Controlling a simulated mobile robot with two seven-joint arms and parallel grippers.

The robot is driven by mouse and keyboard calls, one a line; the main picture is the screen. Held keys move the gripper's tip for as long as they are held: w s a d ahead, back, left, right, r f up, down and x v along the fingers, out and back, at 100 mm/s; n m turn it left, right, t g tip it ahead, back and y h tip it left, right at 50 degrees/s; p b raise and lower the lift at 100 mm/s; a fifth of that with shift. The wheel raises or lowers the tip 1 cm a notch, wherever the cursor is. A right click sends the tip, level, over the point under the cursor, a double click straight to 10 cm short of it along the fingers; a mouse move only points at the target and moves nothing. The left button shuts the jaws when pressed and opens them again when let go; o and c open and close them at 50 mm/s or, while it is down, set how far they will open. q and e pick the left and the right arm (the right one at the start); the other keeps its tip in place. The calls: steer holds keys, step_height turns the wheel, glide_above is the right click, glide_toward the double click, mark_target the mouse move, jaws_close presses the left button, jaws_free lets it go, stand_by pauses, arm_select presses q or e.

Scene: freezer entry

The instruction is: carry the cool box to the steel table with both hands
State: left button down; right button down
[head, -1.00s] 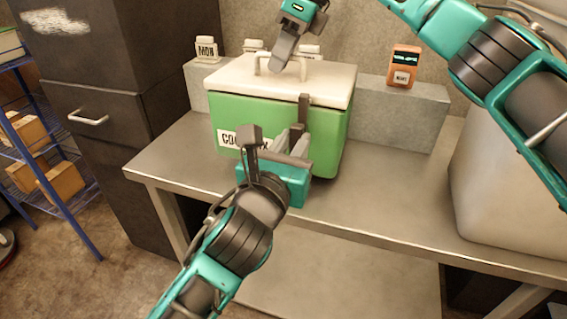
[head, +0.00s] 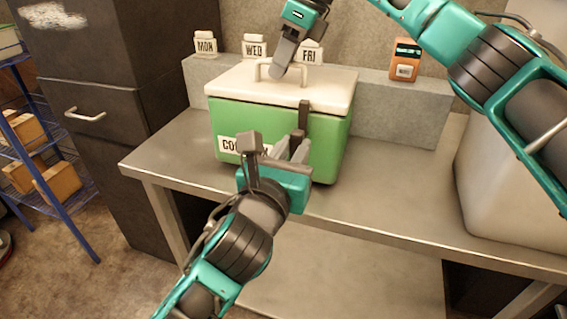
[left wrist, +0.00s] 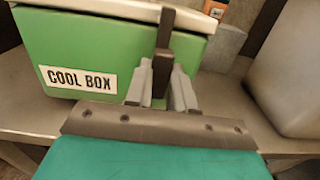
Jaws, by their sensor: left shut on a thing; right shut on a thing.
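The cool box (head: 270,125) is green with a cream lid (head: 325,85) and a label on its front. It is upright over the steel table (head: 390,210), near its left end; I cannot tell whether its base touches the top. My left gripper (head: 292,150) is at the box's front, shut on a dark upright bar (head: 303,118). In the left wrist view its fingers (left wrist: 160,82) flank this bar beside the label (left wrist: 78,79). My right gripper (head: 281,66) is above the lid, shut on the pale top handle (head: 262,66), its fingers partly covering it.
A large pale container (head: 510,190) stands at right. A dark cabinet (head: 110,120) and blue shelf (head: 50,165) are at left. The tabletop right of the box is clear.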

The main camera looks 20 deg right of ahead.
arm_select(q)
steer(key=shift+w+a+f+b, duration=0.1)
steer(key=shift+w+f+b, duration=0.05)
steer(key=shift+f+b, duration=0.3)
arm_select(e)
steer(key=shift+s+a+f, duration=0.15)
steer(key=shift+a+f, duration=0.05)
steer(key=shift+f, duration=0.3)
arm_select(q)
steer(key=c, duration=1.3)
jaws_free()
arm_select(e)
steer(key=c, duration=1.4)
jaws_free()
steer(key=shift+c, duration=0.2)
arm_select(q)
steer(key=shift+o, duration=0.6)
arm_select(e)
steer(key=shift+o, duration=0.7)
steer(key=shift+s, duration=0.1)
arm_select(q)
steer(key=shift+o, duration=1.1)
arm_select(e)
steer(key=shift+o, duration=1)
steer(key=shift+d, duration=0.15)
arm_select(q)
steer(key=shift+s, duration=0.2)
